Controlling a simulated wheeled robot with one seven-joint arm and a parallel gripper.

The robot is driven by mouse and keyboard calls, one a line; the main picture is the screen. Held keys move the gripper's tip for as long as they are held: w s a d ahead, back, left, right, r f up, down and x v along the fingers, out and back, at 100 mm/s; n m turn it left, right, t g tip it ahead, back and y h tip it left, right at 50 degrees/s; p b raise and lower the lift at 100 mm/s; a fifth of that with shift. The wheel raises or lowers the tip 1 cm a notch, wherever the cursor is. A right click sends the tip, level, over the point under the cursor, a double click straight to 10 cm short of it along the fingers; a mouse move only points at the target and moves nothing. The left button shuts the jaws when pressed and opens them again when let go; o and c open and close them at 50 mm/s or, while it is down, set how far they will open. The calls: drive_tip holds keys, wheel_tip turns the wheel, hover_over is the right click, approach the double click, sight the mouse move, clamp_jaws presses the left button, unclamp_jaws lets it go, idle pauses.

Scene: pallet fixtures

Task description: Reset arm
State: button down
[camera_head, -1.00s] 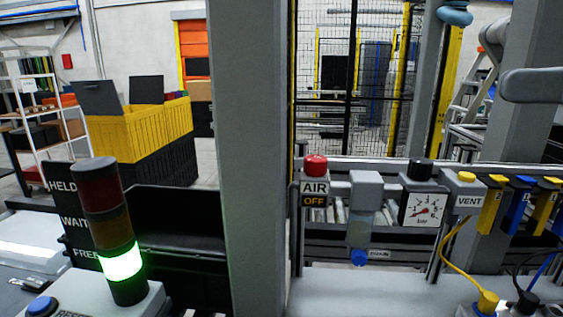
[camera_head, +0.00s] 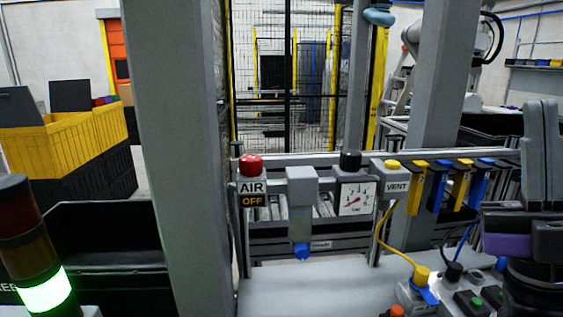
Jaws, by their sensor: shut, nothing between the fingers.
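My gripper (camera_head: 541,106) is at the right edge of the head view. Its two grey fingers point up and stand side by side, shut with nothing held. Its dark and purple body (camera_head: 515,238) and black wrist are below the fingers, in front of part of the control panel on the bench. The gripper appears clear of the fixtures. The rest of my arm is outside the picture.
An air unit with a red knob (camera_head: 251,165), gauge (camera_head: 355,198) and vent block (camera_head: 396,188) stands on a rail beside yellow and blue clips (camera_head: 437,185). A grey post (camera_head: 180,150) stands left. A lamp tower (camera_head: 40,285) glows green. The bench middle (camera_head: 310,288) is clear.

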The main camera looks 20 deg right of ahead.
drive_tip(key=a+f+m+g+h, duration=0.2)
drive_tip(key=f+m+g+h, duration=0.4)
drive_tip(key=f+m, duration=0.6)
drive_tip(key=a+f+m+g+h, duration=0.3)
drive_tip(key=f+m+g+h, duration=0.35)
drive_tip(key=f, duration=0.95)
drive_tip(key=s+a+f+n+g+y, duration=0.2)
drive_tip(key=s+a+f, duration=0.3)
drive_tip(key=s+f, duration=0.3)
drive_tip(key=s+a+f+n+g+y, duration=0.1)
drive_tip(key=s+a+f+g+y, duration=0.2)
drive_tip(key=s+a+f+y, duration=0.2)
wheel_tip(320, 180, down, 4)
drive_tip(key=s, duration=0.2)
drive_tip(key=shift+s+a+n, duration=0.2)
drive_tip(key=shift+s+n, duration=0.15)
